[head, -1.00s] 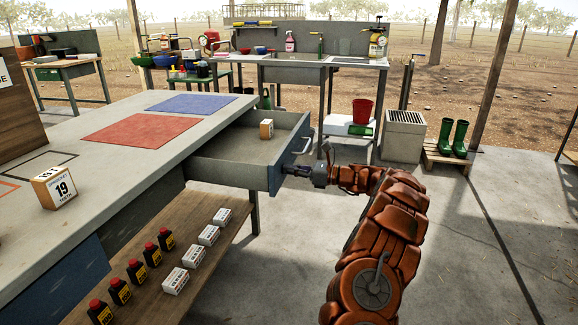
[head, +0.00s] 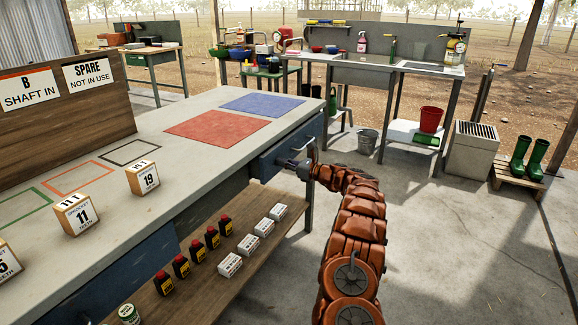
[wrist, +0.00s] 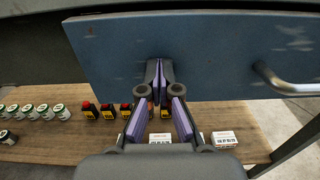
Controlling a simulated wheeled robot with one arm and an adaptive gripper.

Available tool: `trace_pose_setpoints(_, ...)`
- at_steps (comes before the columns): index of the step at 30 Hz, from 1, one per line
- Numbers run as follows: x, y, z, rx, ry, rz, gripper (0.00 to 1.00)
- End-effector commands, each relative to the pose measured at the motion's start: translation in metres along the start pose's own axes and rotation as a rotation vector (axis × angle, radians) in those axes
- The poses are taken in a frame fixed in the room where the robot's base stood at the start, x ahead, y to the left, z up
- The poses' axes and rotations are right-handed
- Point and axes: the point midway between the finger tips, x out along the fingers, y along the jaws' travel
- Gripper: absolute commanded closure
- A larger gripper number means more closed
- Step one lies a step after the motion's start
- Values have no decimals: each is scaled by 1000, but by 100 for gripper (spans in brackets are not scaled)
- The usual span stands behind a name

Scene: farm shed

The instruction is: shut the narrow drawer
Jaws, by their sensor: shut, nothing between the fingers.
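The drawer that stood open has its blue-grey front (head: 289,146) at or close under the far end of the bench top (head: 200,160). Its inside no longer shows, and I cannot tell whether it sits fully flush. The blue front (wrist: 200,50) fills the upper part of the wrist view, with its bar handle (wrist: 285,82) to the right. My gripper (head: 284,163) is shut and empty, with its fingertips (wrist: 160,72) at the lower part of the front, left of the handle. They look to be touching it or very close.
Black bottles with red caps (head: 197,252) and white boxes (head: 247,244) stand on the low shelf. Numbered blocks (head: 76,214) stand on the bench. A metal bucket (head: 367,141) is on the floor beyond. The concrete floor to the right (head: 450,240) is clear.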

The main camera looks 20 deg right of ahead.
Motion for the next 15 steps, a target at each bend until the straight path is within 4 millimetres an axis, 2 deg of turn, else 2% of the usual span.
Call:
trace_pose_setpoints(4, 10, -4, -2, 3, 2, -6, 100)
trace_pose_setpoints(15, 19, -7, 1, 1, -1, -12, 100)
